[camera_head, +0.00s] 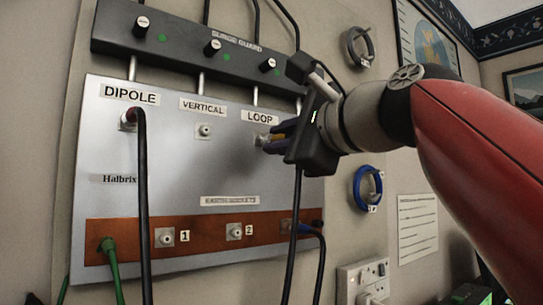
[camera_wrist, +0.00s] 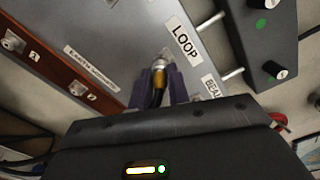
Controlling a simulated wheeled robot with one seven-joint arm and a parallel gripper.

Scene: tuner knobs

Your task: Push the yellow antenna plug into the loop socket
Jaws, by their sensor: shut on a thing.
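The yellow antenna plug (camera_wrist: 159,82) is between the fingertips of my gripper (camera_wrist: 163,84) in the wrist view, with a dark cable running back from it. My gripper (camera_head: 278,137) is shut on the plug in front of the panel, just under the LOOP label (camera_head: 260,117). The loop socket (camera_head: 262,140) shows as a metal fitting at the plug's front end in the head view. The plug's tip is at the socket and lined up with it. I cannot tell how deep it sits. The fingers partly hide the plug.
The dipole socket (camera_head: 129,118) has a dark red plug with a black cable hanging down. The vertical socket (camera_head: 204,131) is empty. A black surge guard bar (camera_head: 190,45) with knobs juts out above. A brown strip (camera_head: 200,240) with numbered sockets runs along the bottom.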

